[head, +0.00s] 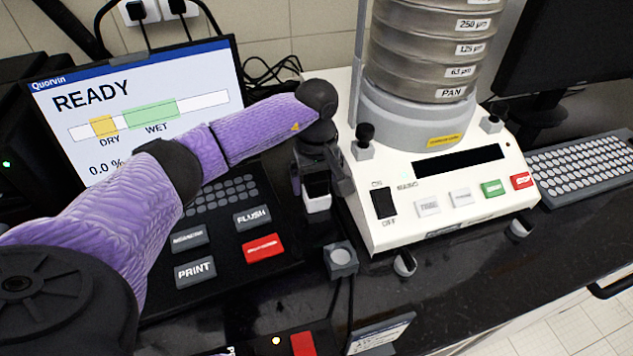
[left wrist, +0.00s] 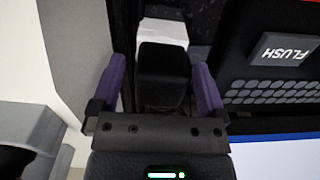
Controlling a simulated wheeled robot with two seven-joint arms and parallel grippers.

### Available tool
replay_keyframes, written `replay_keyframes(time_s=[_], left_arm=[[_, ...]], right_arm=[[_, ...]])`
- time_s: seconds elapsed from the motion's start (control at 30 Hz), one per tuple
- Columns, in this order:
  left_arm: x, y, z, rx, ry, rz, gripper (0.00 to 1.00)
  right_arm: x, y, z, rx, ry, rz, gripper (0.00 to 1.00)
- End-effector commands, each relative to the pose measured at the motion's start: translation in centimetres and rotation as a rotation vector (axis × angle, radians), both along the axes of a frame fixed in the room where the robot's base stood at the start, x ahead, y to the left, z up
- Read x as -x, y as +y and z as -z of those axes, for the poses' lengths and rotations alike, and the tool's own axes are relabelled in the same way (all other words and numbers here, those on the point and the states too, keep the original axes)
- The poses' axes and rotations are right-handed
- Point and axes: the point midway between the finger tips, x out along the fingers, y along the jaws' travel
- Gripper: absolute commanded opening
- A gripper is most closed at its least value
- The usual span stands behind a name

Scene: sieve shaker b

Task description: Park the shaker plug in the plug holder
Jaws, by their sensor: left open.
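A dark block with a white end (head: 318,201), which looks like the shaker plug, is at my left gripper (head: 318,184), left of the white sieve shaker (head: 400,215). In the left wrist view the block (left wrist: 163,72) lies between the two purple-sided fingers (left wrist: 158,88), which are open with narrow gaps beside it. I cannot tell whether the white end is part of the plug or something under it. A small grey block with a round recess (head: 341,258), possibly the plug holder, stands nearer on the bench. My right gripper is not in view.
A screen reading READY (head: 140,100) and a dark button panel (head: 225,215) stand left. A keyboard (head: 580,160) is at right. Dark cables run down beside the grey block. A small box with a red switch (head: 303,343) is at the front edge.

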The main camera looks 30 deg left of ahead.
Motion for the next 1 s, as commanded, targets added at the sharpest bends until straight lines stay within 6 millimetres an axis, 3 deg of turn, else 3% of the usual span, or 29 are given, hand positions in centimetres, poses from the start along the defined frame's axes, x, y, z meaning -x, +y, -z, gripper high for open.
replay_keyframes(time_s=[0.9, 1.0], left_arm=[[0.0, 0.01, 0.01, 0.0, 0.0, -0.001, 0.94], [0.01, 0.01, 0.01, 0.0, 0.0, -0.001, 0.75]], right_arm=[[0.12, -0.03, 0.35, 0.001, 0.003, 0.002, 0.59], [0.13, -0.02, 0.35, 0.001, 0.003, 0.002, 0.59]])
